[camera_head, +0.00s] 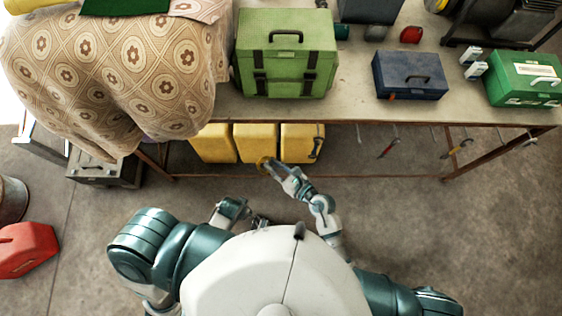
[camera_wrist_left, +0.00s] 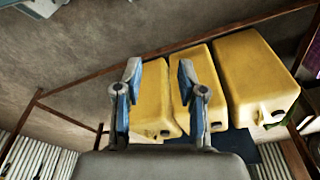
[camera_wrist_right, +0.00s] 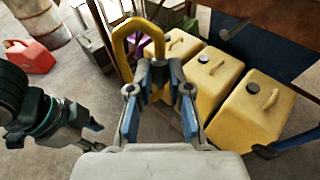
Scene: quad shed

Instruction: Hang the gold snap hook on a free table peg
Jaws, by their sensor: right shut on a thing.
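The gold snap hook (camera_wrist_right: 129,38) is held upright between the closed fingers of my right gripper (camera_wrist_right: 158,78), its curved end standing above the fingertips. In the head view my right gripper (camera_head: 272,165) is in front of the yellow cans, with a small part of the gold hook (camera_head: 262,162) at its tip. Pegs hang along the table's front edge; one thin peg (camera_head: 359,132) looks bare, while others carry hooks, such as a red-and-grey one (camera_head: 388,148) and a yellowish one (camera_head: 459,148). My left gripper (camera_wrist_left: 158,82) is open and empty, low in front of my body.
The table (camera_head: 345,104) bears a green toolbox (camera_head: 285,40), a blue box (camera_head: 410,78) and a green case (camera_head: 527,78). Several yellow cans (camera_head: 256,141) stand beneath. A patterned cloth (camera_head: 120,70) drapes the left end. A red can (camera_head: 27,248) is at far left. The floor at right is clear.

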